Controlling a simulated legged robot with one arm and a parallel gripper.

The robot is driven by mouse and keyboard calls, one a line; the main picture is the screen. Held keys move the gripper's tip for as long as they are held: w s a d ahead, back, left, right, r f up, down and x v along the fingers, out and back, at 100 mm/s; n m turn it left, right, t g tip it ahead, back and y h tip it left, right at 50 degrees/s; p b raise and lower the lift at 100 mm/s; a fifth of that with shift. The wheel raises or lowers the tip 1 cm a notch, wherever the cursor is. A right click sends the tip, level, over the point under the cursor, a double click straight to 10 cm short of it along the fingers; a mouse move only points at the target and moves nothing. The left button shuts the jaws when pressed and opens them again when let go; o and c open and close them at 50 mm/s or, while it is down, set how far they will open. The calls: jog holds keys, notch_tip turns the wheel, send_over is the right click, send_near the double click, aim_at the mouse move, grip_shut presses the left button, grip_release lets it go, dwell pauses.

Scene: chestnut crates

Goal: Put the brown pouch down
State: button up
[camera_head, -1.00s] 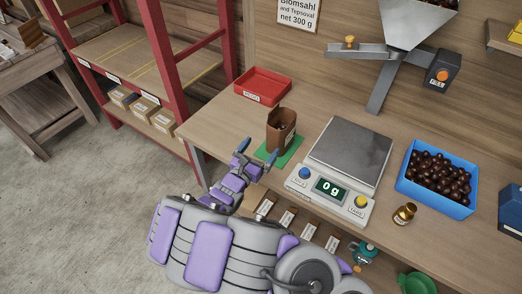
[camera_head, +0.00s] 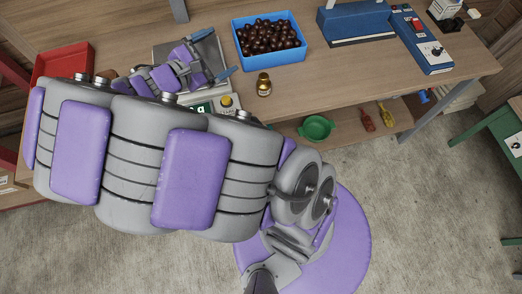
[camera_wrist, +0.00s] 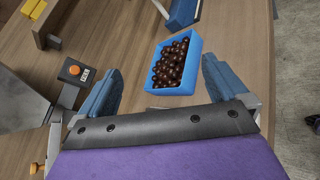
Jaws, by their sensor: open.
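The brown pouch is not visible in either current view; my arm covers the area left of the scale in the head view. My gripper (camera_head: 215,57) is open and empty above the scale (camera_head: 166,51). In the wrist view, its blue fingers (camera_wrist: 161,72) are spread wide with nothing between them. The blue crate (camera_head: 234,42) of chestnuts lies beyond the fingers and also shows in the wrist view (camera_wrist: 172,91).
A red tray (camera_head: 62,60) is at the left of the bench. A small gold-brown jar (camera_head: 264,84) stands right of the scale. A blue device (camera_head: 355,28) stands further right. The wrist view shows a grey chute (camera_wrist: 22,103) at left.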

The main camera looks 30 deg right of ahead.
jog(key=s+d+m+g+y, duration=0.3)
jog(key=s+m+g, duration=0.15)
jog(key=s, duration=0.45)
jog(key=s+d+m+g+y, duration=0.3)
jog(key=s+m+y, duration=0.15)
jog(key=s, duration=0.45)
jog(key=s+a+f+m+t+y, duration=0.1)
jog(key=s+a+m+y, duration=0.4)
jog(key=s+a, duration=0.5)
jog(key=shift+s+a+y, duration=0.25)
jog(key=shift+s+y, duration=0.1)
jog(key=shift+y, duration=0.8)
